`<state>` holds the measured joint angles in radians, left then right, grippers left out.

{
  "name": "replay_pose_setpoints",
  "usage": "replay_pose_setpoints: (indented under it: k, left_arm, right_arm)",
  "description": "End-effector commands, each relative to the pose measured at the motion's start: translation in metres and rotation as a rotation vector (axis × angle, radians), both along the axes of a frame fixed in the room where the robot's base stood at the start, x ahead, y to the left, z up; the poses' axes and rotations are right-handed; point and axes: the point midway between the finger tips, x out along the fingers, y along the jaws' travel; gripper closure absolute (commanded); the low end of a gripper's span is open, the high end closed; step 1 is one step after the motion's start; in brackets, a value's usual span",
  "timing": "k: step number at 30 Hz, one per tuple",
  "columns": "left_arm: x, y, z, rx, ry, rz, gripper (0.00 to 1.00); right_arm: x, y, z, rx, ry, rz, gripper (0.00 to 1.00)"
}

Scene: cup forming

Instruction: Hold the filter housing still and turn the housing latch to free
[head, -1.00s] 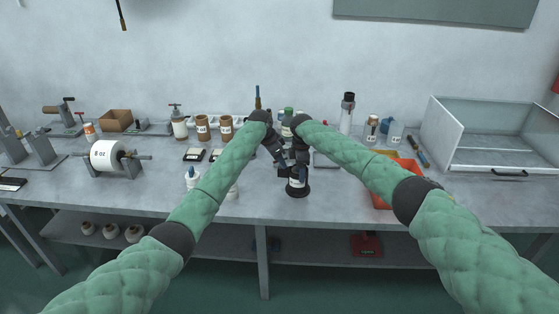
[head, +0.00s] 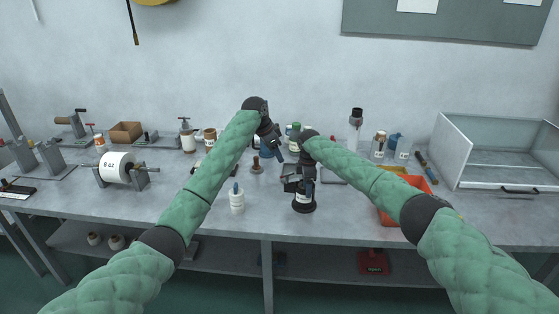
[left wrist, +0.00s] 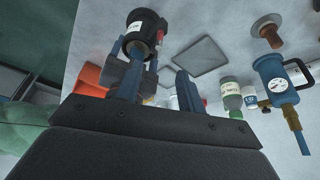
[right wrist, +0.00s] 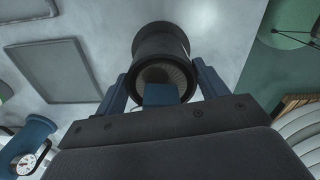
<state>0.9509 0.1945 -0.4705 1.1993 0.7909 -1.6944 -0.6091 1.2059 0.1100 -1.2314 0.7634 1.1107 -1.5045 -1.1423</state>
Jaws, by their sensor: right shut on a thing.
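The filter housing (head: 303,206), a short black cylinder with a white label, stands upright on the bench in the head view. It also shows in the left wrist view (left wrist: 143,28). In the right wrist view its black body (right wrist: 161,42) sits between my right fingers, with a pleated inside and a blue piece (right wrist: 161,95) at its near end; I cannot tell whether this is the latch. My right gripper (head: 302,188) is shut on the housing from above. My left gripper (head: 287,154) is open and empty, raised behind and left of the housing, apart from it.
A blue gauge pot (left wrist: 272,80) stands close to my left gripper. A flat grey plate (left wrist: 199,55) lies behind the housing.

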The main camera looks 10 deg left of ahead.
Motion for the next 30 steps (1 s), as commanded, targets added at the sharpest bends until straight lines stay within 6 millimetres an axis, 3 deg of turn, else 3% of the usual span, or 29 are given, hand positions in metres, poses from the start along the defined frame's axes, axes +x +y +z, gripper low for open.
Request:
replay_pose_setpoints:
  k: [9,11,20,26,30]
  left_arm:
    - [-0.001,0.001,0.003,0.0,0.0,0.0,0.61]
    - [-0.001,0.001,0.003,0.0,0.0,-0.001,0.66]
    - [0.002,0.002,-0.001,0.0,0.002,-0.1,0.66]
    - [0.004,-0.004,-0.016,-0.003,0.003,-0.106,0.66]
    - [0.007,-0.012,-0.037,-0.003,0.003,-0.106,0.66]
  right_arm:
    - [0.0,0.0,0.0,0.0,0.0,0.0,0.65]
    - [0.0,0.0,0.0,0.0,0.0,0.0,0.65]
    - [0.0,0.0,0.0,0.0,0.0,0.0,0.65]
    - [0.0,0.0,0.0,0.0,0.0,0.0,0.65]
    - [0.0,0.0,0.0,0.0,0.0,0.0,0.65]
